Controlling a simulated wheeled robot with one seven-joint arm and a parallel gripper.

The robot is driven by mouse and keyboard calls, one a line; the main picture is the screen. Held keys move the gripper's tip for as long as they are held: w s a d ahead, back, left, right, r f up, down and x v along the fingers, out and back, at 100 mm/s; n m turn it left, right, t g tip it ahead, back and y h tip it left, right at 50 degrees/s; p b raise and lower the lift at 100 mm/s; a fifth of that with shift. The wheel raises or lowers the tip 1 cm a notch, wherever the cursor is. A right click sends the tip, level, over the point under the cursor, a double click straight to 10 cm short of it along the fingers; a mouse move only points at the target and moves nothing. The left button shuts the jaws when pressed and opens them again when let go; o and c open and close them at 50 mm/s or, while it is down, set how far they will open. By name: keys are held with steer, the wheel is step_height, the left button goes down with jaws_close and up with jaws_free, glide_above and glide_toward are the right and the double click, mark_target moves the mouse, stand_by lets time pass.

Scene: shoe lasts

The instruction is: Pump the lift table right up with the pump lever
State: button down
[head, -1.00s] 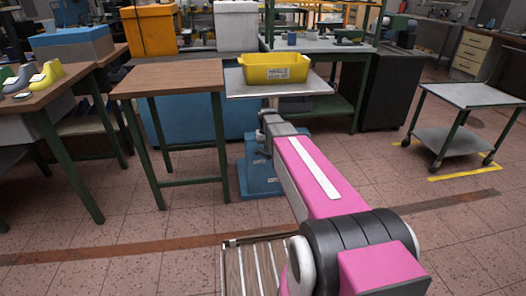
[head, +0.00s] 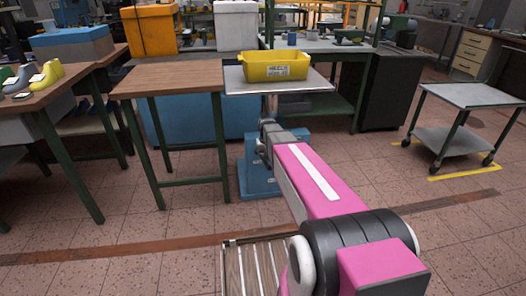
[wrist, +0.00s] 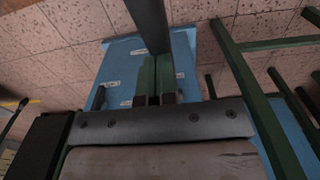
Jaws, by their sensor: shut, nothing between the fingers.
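The lift table's grey platform (head: 310,86) stands on a post above a blue base (head: 260,178) and carries a yellow bin (head: 277,72). The blue base also shows in the wrist view (wrist: 118,72). My gripper (wrist: 157,62) is shut and empty over the base. In the head view my gripper (head: 267,124) is below the platform, in front of the post. A dark bar (wrist: 148,24), perhaps the pump lever, runs from the top of the wrist view to the fingertips. I cannot tell whether they touch. The lever is not clear in the head view.
A wooden-topped table (head: 170,78) stands close on the left of the lift table. A workbench with shoe lasts (head: 45,78) is at far left. A grey cart (head: 470,95) stands to the right. The floor between lift table and cart is open.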

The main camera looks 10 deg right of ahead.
step_height(320, 180, down, 6)
steer(key=s, duration=0.2)
steer(key=shift+f, duration=0.15)
stand_by(0.4)
steer(key=shift+s, duration=0.1)
steer(key=r, duration=0.3)
steer(key=w+r, duration=0.1)
steer(key=r, duration=0.3)
steer(key=w+r, duration=0.1)
steer(key=r, duration=0.3)
steer(key=shift+w+r, duration=0.1)
steer(key=shift+w, duration=0.15)
stand_by(0.6)
